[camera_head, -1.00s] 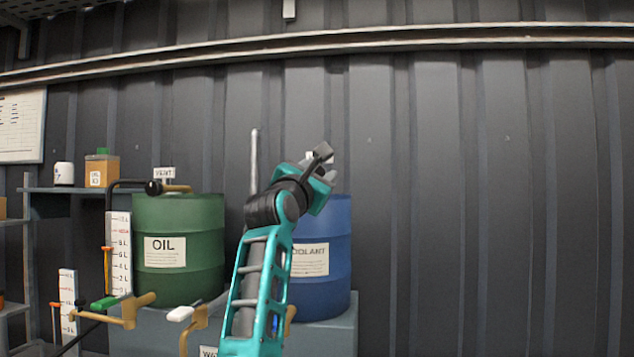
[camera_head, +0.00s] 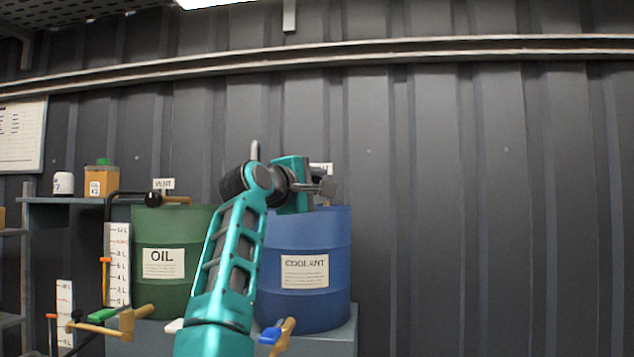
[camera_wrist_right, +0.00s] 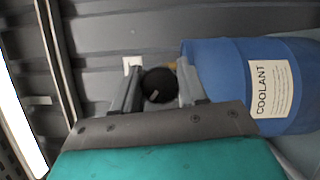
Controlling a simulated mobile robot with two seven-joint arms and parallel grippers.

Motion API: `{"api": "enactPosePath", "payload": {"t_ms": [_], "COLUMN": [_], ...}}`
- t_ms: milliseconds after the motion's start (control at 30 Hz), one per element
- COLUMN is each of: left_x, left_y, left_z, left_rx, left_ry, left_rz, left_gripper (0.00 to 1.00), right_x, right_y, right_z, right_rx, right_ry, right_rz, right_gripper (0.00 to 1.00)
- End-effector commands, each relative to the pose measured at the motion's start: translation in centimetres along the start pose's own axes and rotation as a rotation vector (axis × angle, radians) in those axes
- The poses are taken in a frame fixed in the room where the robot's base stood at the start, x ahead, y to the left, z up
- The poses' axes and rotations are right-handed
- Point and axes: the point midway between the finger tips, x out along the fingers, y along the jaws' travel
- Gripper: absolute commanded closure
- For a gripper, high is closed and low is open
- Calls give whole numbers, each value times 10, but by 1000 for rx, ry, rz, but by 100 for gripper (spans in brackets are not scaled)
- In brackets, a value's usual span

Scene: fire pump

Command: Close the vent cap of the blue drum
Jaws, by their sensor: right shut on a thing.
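The blue drum (camera_head: 306,232) labelled COOLANT stands on the right of the bench in the head view. It also shows on the right of the wrist view (camera_wrist_right: 225,80). A bit of brass (camera_wrist_right: 172,65) shows just beyond. My left gripper is not in view.
A green OIL drum (camera_head: 165,270) with its own black vent knob (camera_head: 154,199) stands to the left. Valves with a green handle (camera_head: 102,314) and a blue handle (camera_head: 269,335) stick out in front. The wall right of the blue drum is clear.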

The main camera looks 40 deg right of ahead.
Motion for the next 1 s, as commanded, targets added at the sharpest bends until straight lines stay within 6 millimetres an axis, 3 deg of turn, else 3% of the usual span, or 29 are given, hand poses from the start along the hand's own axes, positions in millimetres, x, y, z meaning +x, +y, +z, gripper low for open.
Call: {"api": "enactPosePath", "payload": {"t_ms": [600,1000], "left_x": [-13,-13], "left_y": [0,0], "left_z": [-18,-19], "left_rx": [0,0], "left_ry": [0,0], "left_rz": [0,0], "left_gripper": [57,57], "right_x": [0,0], "right_y": [0,-2], "right_z": [0,-1], "right_rx": [537,775], "right_ry": [0,1], "right_rz": [-224,-322], "right_gripper": [89,89]}}
